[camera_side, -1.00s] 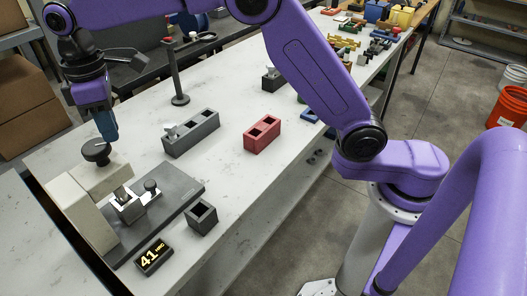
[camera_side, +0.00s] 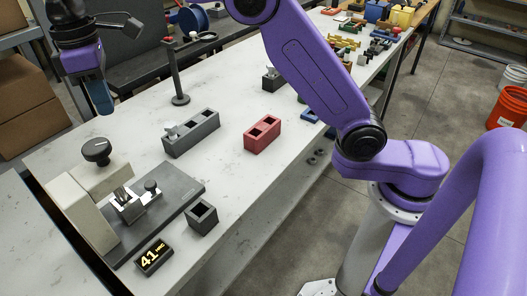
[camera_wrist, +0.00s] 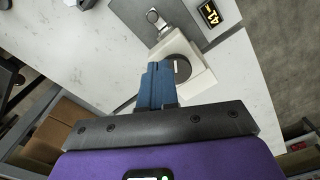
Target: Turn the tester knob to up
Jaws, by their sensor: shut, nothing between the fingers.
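The tester (camera_side: 85,205) is a cream housing on a dark base plate at the near left of the bench in the side view. Its black round knob (camera_side: 97,151) sits on top with a light pointer line. The knob also shows in the wrist view (camera_wrist: 178,69), partly behind my fingers, its white line running roughly along the picture's vertical. My gripper (camera_side: 104,112) is shut and empty, above the knob and clear of it. Its blue fingers show together in the wrist view (camera_wrist: 157,68). A small display (camera_side: 154,257) reads 41 HRC.
A dark post stand (camera_side: 179,80) rises behind. Bare bench lies between them.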

